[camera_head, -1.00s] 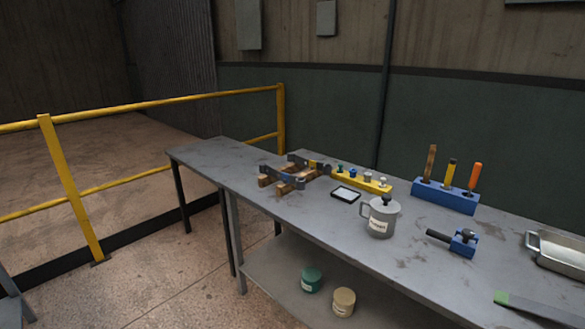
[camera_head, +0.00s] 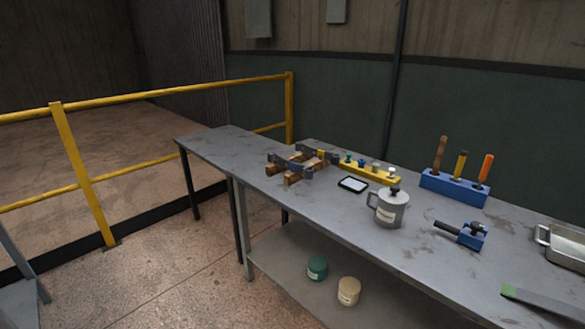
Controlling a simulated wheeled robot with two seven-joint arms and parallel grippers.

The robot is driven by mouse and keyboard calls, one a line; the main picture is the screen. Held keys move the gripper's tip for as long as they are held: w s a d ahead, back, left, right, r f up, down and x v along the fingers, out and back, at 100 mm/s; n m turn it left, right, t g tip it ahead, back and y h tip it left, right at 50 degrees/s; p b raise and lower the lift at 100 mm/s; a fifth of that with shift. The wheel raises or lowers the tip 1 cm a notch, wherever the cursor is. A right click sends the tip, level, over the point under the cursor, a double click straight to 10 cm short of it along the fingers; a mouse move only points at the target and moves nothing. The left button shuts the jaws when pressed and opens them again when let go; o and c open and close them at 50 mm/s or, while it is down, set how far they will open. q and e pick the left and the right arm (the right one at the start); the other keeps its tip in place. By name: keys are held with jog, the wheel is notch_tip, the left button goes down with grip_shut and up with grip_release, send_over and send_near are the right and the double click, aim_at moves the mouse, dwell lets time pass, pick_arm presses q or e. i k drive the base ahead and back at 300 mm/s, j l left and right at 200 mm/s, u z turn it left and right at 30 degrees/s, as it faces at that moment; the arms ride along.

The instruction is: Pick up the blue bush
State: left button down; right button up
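A yellow rack (camera_head: 372,171) stands on the grey workbench with several small pegs or bushes in a row. One of them, near its left end, is blue: the blue bush (camera_head: 361,162), upright in the rack. Next to it are a green one (camera_head: 349,159) and greyish ones to the right. The details are small at this distance. Neither of my grippers shows in the head view.
The grey workbench (camera_head: 330,217) also bears wooden blocks with dark clamps (camera_head: 298,165), a dark-framed tablet (camera_head: 353,185), a grey can (camera_head: 389,208), a blue tool holder (camera_head: 453,188), a blue vise (camera_head: 472,235) and a metal tray (camera_head: 565,248). A yellow railing (camera_head: 82,175) stands left.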

aim_at(361, 162)
jog(key=i+z, duration=0.15)
jog(key=i, duration=0.35)
jog(key=i+z, duration=0.15)
jog(key=i, duration=0.35)
jog(key=i+j+z, duration=0.15)
jog(key=i, duration=0.3)
jog(key=i+j+z, duration=0.1)
jog(key=i, duration=0.4)
jog(key=j, duration=0.1)
